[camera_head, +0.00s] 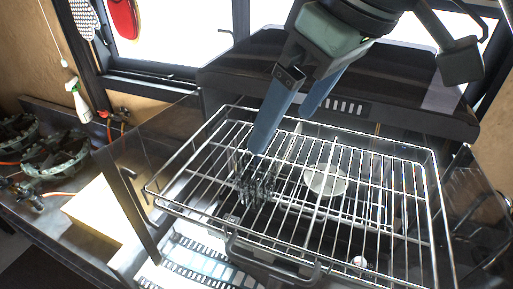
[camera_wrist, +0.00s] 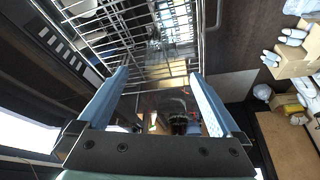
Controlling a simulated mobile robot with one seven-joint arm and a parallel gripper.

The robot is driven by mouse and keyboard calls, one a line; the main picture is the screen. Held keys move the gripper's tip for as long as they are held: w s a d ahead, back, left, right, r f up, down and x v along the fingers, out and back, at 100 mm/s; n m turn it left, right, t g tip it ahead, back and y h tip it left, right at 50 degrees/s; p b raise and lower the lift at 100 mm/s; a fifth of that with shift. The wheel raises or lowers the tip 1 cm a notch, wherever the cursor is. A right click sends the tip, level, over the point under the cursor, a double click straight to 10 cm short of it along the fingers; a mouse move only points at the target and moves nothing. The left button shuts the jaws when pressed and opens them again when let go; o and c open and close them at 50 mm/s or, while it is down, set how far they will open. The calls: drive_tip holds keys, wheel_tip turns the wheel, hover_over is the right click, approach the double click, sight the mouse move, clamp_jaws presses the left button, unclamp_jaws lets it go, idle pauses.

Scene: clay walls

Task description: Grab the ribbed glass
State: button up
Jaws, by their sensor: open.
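The ribbed glass (camera_head: 257,183) appears as a clear shape with dark vertical streaks at the left part of a wire dish rack. My gripper (camera_head: 283,130) is above the rack, its two blue fingers spread apart with nothing between them. The left fingertip is just above the glass in the picture; I cannot tell the exact gap. In the wrist view my gripper (camera_wrist: 158,75) also shows open over the edge of the rack. There a faint clear shape lies beyond the fingertips, but I cannot make out the glass surely.
The wire rack (camera_head: 180,208) is pulled out over an open dishwasher-like unit. A white bowl (camera_head: 325,181) sits right of the glass. A small white round thing (camera_head: 360,262) is near the front. Boxes (camera_wrist: 292,64) show in the wrist view.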

sight(256, 170)
drive_tip(key=x, duration=0.3)
drive_tip(key=p+x, duration=0.1)
drive_tip(key=x, duration=0.2)
drive_tip(key=shift+s+f, duration=0.15)
drive_tip(key=shift+f, duration=0.2)
drive_tip(key=shift+p+x, duration=1.35)
drive_tip(key=shift+x, duration=1.6)
drive_tip(key=shift+a, duration=0.15)
drive_tip(key=shift+c, duration=0.3)
drive_tip(key=shift+r, duration=0.15)
drive_tip(key=c, duration=1.3)
